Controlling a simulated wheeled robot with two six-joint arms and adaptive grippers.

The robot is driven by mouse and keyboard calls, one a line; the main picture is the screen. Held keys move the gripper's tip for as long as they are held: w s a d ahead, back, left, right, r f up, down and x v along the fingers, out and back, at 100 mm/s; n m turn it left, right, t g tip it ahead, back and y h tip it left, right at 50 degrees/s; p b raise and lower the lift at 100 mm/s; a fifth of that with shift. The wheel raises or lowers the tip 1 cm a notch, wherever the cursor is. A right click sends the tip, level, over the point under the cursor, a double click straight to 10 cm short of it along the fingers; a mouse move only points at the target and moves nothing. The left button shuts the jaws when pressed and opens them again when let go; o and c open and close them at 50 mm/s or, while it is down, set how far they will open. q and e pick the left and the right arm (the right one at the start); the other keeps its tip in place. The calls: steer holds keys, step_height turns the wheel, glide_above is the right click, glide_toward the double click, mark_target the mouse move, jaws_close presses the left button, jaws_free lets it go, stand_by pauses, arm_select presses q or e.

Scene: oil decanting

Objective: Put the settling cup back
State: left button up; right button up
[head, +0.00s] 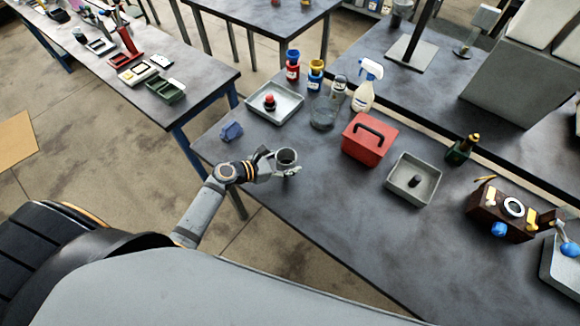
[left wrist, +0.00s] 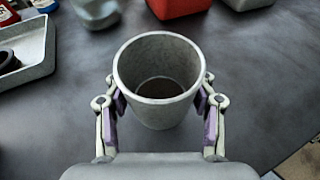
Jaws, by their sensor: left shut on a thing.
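The settling cup, a plain grey round cup (head: 287,157), is between the fingers of my left gripper (head: 279,165) near the left front part of the dark table. It fills the middle of the left wrist view (left wrist: 157,105), upright with its mouth facing the camera. Its inside is grey with a darker bottom. The two fingers of my left gripper (left wrist: 162,110) press its sides with purple pads. I cannot tell whether its base touches the table. My right gripper is not in view.
A grey tray (head: 259,98) holds a dark part with a red top. A clear jar (head: 324,111), spray bottle (head: 365,86), red box (head: 368,138) and second grey tray (head: 432,172) stand beyond and to the right. A blue item (head: 231,131) lies near the left edge. The front middle table is clear.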

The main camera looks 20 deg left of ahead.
mark_target(290, 167)
arm_select(q)
steer(key=shift+w+d+f, duration=0.1)
steer(key=shift+w+f, duration=0.15)
steer(key=shift+f, duration=0.05)
steer(key=shift+w+d+f, duration=0.2)
steer(key=shift+f, duration=0.1)
step_height(290, 167, down, 3)
steer(key=shift+r+b, duration=0.15)
steer(key=shift+b, duration=0.2)
steer(key=shift+f, duration=0.2)
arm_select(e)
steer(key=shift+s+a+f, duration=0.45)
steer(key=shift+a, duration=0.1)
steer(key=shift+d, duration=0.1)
arm_select(q)
steer(key=shift+f, duration=0.2)
steer(key=o, duration=1.4)
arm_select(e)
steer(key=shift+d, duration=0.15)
